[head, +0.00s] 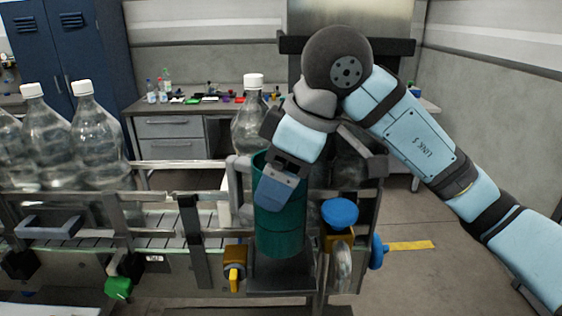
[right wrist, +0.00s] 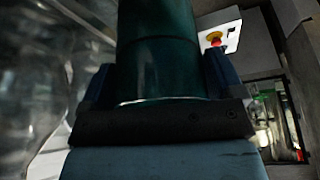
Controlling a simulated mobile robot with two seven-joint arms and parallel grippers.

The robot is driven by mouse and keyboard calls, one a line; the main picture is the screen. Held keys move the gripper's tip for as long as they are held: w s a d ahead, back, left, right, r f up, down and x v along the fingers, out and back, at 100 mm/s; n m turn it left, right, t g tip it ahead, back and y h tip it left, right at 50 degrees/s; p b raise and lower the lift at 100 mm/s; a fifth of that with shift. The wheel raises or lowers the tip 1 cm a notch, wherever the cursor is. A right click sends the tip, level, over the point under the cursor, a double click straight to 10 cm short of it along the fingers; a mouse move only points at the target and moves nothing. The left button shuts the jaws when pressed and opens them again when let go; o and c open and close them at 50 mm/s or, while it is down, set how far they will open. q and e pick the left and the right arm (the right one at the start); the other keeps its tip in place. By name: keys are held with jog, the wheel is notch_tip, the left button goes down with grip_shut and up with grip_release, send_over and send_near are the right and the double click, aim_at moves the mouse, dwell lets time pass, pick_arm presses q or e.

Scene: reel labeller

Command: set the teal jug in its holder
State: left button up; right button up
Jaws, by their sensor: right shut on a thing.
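The teal jug (head: 280,232) stands upright at the front of the conveyor machine in the head view. Its lower end is at a dark holder (head: 281,273) shaped like a small shelf; I cannot tell whether it rests on it. My right gripper (head: 278,190) comes down over the upper part of the jug and is shut on it. In the right wrist view the jug (right wrist: 160,65) fills the space between the two fingers (right wrist: 160,85). The gripper hides part of the jug's upper side. My left gripper is not in view.
Clear bottles with white caps (head: 95,135) stand on the conveyor (head: 150,240) at the left, and another bottle (head: 250,128) stands behind the jug. A blue knob (head: 340,212) and a yellow valve (head: 234,270) flank the holder. Floor is open at the right.

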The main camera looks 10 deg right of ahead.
jog(key=shift+f, duration=0.3)
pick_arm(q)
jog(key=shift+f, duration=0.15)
pick_arm(e)
jog(key=shift+f, duration=0.1)
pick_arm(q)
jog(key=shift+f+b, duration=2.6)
pick_arm(e)
jog(key=shift+f, duration=1.85)
jog(key=o, duration=1.6)
jog(key=shift+f, duration=0.1)
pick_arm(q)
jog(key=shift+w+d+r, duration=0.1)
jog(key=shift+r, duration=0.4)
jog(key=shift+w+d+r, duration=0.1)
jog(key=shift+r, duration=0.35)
pick_arm(e)
jog(key=v, duration=1.4)
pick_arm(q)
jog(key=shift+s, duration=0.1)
